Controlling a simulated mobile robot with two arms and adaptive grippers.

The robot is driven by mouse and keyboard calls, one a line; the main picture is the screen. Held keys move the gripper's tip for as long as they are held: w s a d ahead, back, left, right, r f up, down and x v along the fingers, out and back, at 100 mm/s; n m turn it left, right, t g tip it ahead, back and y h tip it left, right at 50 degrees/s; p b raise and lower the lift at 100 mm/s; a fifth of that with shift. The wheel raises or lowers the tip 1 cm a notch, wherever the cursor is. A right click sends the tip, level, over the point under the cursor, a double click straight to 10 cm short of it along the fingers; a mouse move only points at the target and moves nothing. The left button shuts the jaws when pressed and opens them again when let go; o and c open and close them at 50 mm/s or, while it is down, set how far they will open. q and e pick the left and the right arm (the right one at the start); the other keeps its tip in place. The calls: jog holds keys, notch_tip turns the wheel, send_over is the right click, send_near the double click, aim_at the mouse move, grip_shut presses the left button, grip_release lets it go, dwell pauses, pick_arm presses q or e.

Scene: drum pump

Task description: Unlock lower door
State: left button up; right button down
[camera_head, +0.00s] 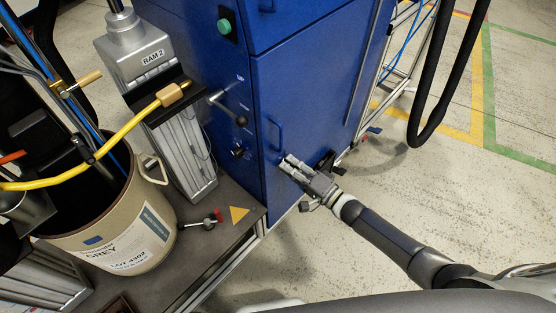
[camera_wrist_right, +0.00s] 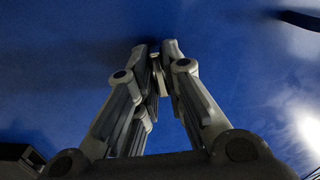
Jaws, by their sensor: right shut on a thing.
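The lower door (camera_head: 312,95) is a blue cabinet panel with a blue bar handle (camera_head: 273,135) near its left edge. It looks closed. My right gripper (camera_head: 288,163) reaches in from the lower right, with its fingertips at the door face just below and right of the handle. In the right wrist view my right gripper (camera_wrist_right: 157,58) has its fingertips together on a small, light-coloured lock part (camera_wrist_right: 157,75) against the blue door. The fingers hide most of this part, so its turn angle cannot be told. My left gripper is not in view.
A beige drum (camera_head: 110,235) stands on a dark platform (camera_head: 205,250) at the left, beside the ram column (camera_head: 185,150). A yellow hose (camera_head: 100,160) crosses above the drum. A black hose (camera_head: 440,80) hangs at the right.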

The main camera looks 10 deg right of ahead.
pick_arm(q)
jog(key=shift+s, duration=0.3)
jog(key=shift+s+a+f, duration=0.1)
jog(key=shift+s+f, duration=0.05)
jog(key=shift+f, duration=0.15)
pick_arm(e)
jog(key=shift+m, duration=1.1)
jog(key=c, duration=1.4)
grip_release()
jog(key=shift+o, duration=0.2)
